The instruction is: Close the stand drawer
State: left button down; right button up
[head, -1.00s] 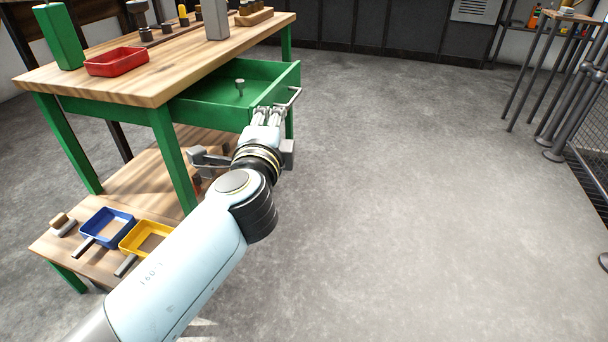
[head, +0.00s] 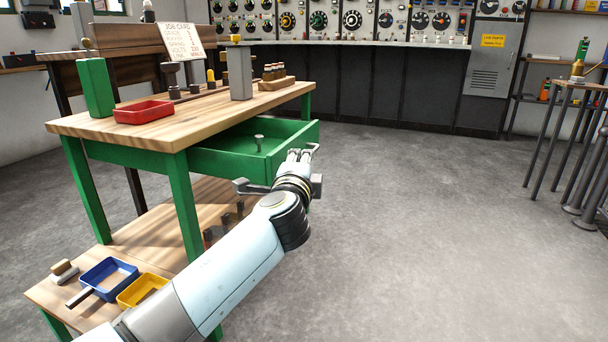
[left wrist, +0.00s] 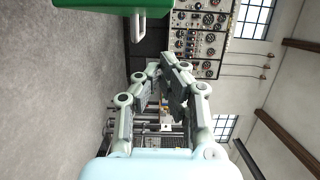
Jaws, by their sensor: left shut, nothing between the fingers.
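The green stand drawer (head: 230,163) is pulled out from under the wooden top of the green-legged stand (head: 182,205). A small grey knob-like part (head: 258,143) stands inside it. My left gripper (head: 299,156) is at the outer side of the drawer front, close to its grey handle (head: 314,148); I cannot tell whether they touch. In the left wrist view, the drawer (left wrist: 110,5) and its handle (left wrist: 137,30) are at the top left, and the shut, empty fingers (left wrist: 162,68) show apart from the handle. My right gripper is out of view.
A red tray (head: 143,112), a grey block (head: 240,75) and a green block (head: 96,88) stand on the top. Blue (head: 108,279) and yellow (head: 140,291) trays are on the lower shelf. The floor (head: 420,220) right of the stand is clear. A railing stands far right.

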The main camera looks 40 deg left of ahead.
pick_arm(q)
jog(key=a, duration=0.1)
jog(key=s+a, duration=0.1)
jog(key=a, duration=0.1)
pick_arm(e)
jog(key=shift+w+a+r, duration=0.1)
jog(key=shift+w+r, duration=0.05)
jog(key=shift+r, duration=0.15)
